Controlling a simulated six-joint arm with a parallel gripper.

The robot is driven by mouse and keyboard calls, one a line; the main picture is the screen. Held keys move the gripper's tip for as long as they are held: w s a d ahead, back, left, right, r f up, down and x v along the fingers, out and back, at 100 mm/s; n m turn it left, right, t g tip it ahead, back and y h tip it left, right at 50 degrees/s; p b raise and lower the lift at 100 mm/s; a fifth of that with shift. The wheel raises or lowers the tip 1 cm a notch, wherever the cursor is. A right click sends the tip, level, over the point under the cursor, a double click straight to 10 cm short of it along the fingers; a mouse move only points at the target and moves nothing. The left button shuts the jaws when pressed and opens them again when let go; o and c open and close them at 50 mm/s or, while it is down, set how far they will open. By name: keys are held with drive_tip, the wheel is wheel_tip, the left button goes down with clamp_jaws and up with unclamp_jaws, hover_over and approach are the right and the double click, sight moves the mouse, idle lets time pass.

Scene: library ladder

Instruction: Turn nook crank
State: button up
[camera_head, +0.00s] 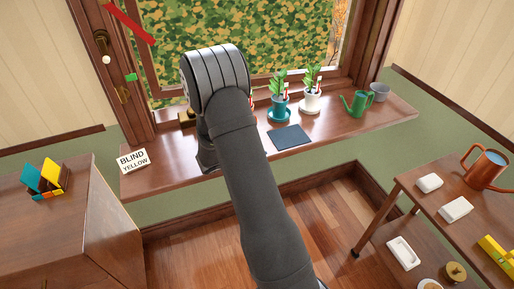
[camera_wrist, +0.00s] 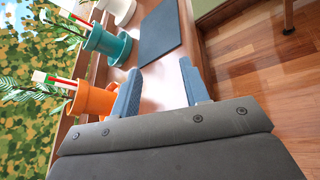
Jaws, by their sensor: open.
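A dark plate with a white knob (camera_head: 106,60) is on the left window post in the head view. It may be the crank, but I cannot tell for certain. A green square marker (camera_head: 131,77) and a brass fitting (camera_head: 122,96) sit below it. A patterned blind (camera_head: 285,30) fills the window. My gripper (camera_wrist: 160,68) is open and empty in the wrist view, its two blue-grey fingers over the windowsill. An orange pot (camera_wrist: 92,100) is close beside the left finger. My arm hides the gripper in the head view.
On the sill (camera_head: 370,128) are a teal pot (camera_head: 280,112), a white pot (camera_head: 310,104), a dark mat (camera_head: 289,137), a green watering can (camera_head: 358,103) and a "BLIND YELLOW" card (camera_head: 132,160). A cabinet (camera_head: 120,220) stands left, a cart (camera_head: 430,195) right.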

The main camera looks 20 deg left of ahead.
drive_tip(key=shift+a, duration=0.1)
drive_tip(key=s+a+n+t+y, duration=0.1)
drive_tip(key=a+y, duration=0.1)
drive_tip(key=a, duration=0.3)
drive_tip(key=s+a+r+n+t+y, duration=0.1)
drive_tip(key=a+n+y, duration=0.1)
drive_tip(key=a, duration=0.3)
drive_tip(key=s+a+n+t+y, duration=0.1)
drive_tip(key=a+n+y, duration=0.1)
drive_tip(key=a, duration=0.3)
drive_tip(key=shift+a+r+t, duration=0.15)
drive_tip(key=shift+r+t, duration=0.2)
drive_tip(key=shift+t, duration=0.05)
drive_tip(key=s+a+n+y, duration=0.1)
drive_tip(key=a+y, duration=0.1)
drive_tip(key=a, duration=0.1)
drive_tip(key=s+a+r+n+y, duration=0.1)
drive_tip(key=s+a+n+y, duration=0.1)
drive_tip(key=a, duration=0.2)
drive_tip(key=s+a+n+y, duration=0.1)
drive_tip(key=s+a+y, duration=0.1)
drive_tip(key=a, duration=0.2)
drive_tip(key=shift+s+r+n+t, duration=0.15)
drive_tip(key=shift+s+n+t, duration=0.15)
drive_tip(key=shift+n, duration=0.1)
drive_tip(key=x, duration=1.7)
drive_tip(key=shift+w, duration=0.15)
drive_tip(key=c, duration=0.9)
